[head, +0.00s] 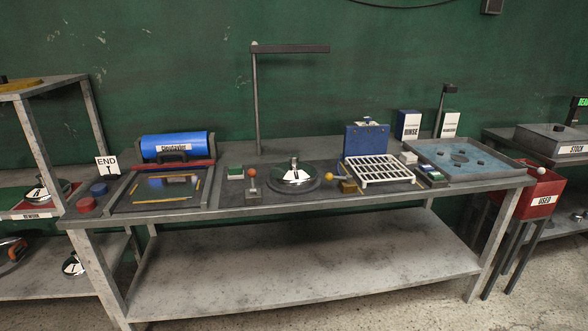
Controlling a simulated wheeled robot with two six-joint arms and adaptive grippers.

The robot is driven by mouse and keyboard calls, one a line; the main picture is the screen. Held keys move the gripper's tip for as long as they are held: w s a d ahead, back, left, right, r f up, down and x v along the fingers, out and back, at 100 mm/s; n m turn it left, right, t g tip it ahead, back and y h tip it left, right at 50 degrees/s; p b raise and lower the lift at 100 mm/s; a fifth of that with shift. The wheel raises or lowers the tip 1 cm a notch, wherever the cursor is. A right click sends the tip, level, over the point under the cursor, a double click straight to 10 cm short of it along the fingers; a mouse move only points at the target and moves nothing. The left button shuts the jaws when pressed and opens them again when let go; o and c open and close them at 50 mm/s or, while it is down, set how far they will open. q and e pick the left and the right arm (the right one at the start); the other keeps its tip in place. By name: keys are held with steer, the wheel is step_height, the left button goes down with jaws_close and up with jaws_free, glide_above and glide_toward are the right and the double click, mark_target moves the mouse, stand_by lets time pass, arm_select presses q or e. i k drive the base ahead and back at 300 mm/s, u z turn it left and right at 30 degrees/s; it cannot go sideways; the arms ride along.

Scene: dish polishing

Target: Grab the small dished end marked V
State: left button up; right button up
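A shiny dished end (294,174) with a knob on top sits on a round dark plate in the middle of the bench; I see no letter on it. Another shiny dished end (38,196) with a white label lies in the left rack's tray marked REWORK. A smaller one (73,266) with a white label rests on the rack's lower shelf. The labels are too small to read surely, and I cannot tell which piece is marked V. Neither of my grippers is in view.
The long grey bench (330,205) fills the middle, with an empty lower shelf (300,268). On it stand a blue roll (180,139), a white rack (380,169) and a blue water tray (500,172). A red USED bin (541,196) stands at the right.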

mark_target(293, 175)
steer(key=z, duration=1.3)
steer(key=i, duration=2.75)
steer(key=u, duration=0.75)
